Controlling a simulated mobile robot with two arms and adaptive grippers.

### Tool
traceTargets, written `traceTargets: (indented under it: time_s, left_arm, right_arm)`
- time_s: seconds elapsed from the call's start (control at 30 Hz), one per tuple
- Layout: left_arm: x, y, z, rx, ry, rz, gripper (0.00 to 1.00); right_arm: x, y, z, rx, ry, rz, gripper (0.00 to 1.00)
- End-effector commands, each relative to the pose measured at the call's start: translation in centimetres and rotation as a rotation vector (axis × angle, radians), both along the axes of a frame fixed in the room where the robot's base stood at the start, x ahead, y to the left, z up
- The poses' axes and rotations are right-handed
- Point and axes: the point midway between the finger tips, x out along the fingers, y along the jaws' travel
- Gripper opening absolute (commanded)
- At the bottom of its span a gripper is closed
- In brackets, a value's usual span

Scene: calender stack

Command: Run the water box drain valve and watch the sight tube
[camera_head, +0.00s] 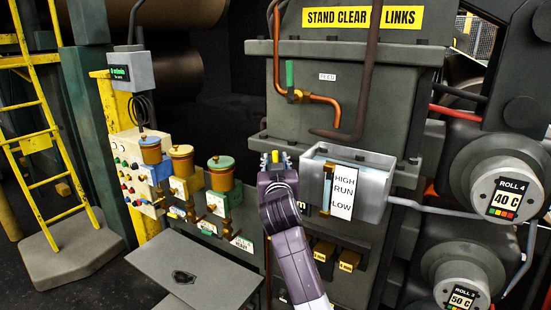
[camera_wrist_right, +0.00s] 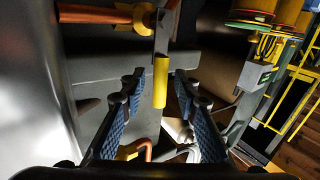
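The grey water box (camera_head: 375,183) is fixed to the machine front. Its sight tube (camera_head: 327,188) stands beside a white HIGH, RUN, LOW label (camera_head: 343,191); I cannot read the water level. My right gripper (camera_head: 275,163) is just left of the box, its arm rising from below. In the right wrist view, a yellow handle (camera_wrist_right: 160,82), apparently the drain valve's, hangs from a grey lever (camera_wrist_right: 165,32) between the open fingers, with gaps on both sides. A brass valve body (camera_wrist_right: 143,17) shows above. In the head view my gripper hides most of this valve. My left gripper is out of view.
A green-handled valve (camera_head: 297,95) on copper pipe sits above, under a FEED label. Three lubricator pots (camera_head: 182,160) and a button panel (camera_head: 138,172) stand to the left.

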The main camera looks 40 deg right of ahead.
Motion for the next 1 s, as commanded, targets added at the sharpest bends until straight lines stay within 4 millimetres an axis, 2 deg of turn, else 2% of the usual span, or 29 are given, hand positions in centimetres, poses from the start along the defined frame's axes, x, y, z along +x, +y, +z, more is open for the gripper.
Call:
traceTargets:
  time_s: [0.27,0.53,1.0]
  left_arm:
    - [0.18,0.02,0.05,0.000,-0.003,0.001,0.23]
    - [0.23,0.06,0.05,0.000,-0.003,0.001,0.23]
    - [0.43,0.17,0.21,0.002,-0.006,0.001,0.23]
  right_arm:
    - [0.09,-0.09,0.02,-0.001,-0.001,0.000,0.29]
    - [0.08,-0.08,0.01,-0.001,0.000,0.000,0.00]
    - [0.37,-0.07,0.07,-0.003,0.006,0.000,0.00]
